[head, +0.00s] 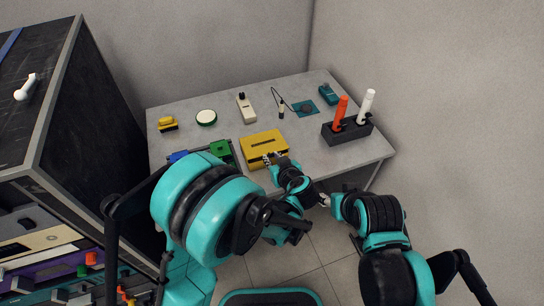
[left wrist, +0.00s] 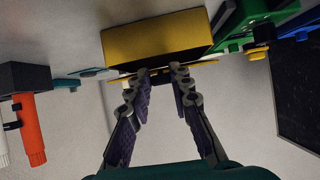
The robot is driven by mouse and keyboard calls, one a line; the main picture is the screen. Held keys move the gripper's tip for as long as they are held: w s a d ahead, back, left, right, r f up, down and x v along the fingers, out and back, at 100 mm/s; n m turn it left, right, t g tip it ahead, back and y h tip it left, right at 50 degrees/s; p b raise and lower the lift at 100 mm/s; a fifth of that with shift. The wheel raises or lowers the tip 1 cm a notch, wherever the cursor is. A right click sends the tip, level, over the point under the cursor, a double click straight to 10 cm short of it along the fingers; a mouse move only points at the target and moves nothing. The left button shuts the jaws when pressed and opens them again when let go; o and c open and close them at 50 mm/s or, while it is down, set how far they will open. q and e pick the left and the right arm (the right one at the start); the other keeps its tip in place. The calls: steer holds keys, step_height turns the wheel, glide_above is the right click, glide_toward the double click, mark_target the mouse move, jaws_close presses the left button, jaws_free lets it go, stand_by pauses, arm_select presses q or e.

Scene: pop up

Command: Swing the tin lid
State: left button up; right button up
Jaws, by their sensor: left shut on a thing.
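The yellow tin (head: 264,143) stands near the front edge of the grey table, with a dark slot-like mark on its lid (head: 265,140). My left gripper (head: 272,159) is at the tin's front side. In the left wrist view the tin (left wrist: 155,40) shows close up, and my left gripper (left wrist: 163,74) has its fingertips on a thin yellow rim of the lid, with a small dark part between them. The lid looks closed or nearly so. My right gripper (head: 325,200) is low in front of the table, and its fingers are too small to read.
A black holder (head: 347,131) with an orange and a white marker stands right of the tin. Green (head: 222,150) and blue things lie at its left. A round tin (head: 206,117), a white device (head: 245,107) and a teal mat (head: 305,107) lie behind. A dark cabinet stands left.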

arm_select(q)
steer(key=shift+s+f, duration=0.15)
steer(key=shift+f, duration=0.95)
steer(key=o, duration=1)
steer(key=shift+r, duration=0.1)
step_height(320, 180, up, 10)
steer(key=s+a+r+m+g+h, duration=0.1)
steer(key=s+a+g, duration=0.1)
steer(key=s+a, duration=0.35)
steer(key=s+a+r+m+g, duration=0.1)
steer(key=s+a, duration=0.2)
steer(key=a, duration=0.6)
steer(key=s+a+h, duration=0.1)
steer(key=s+a, duration=0.2)
steer(key=s, duration=0.3)
steer(key=s+a+m+g+h, duration=0.1)
steer(key=s+a, duration=0.1)
steer(key=s, duration=0.4)
steer(key=shift+a+m+h, duration=0.3)
steer(key=shift+a+h, duration=0.1)
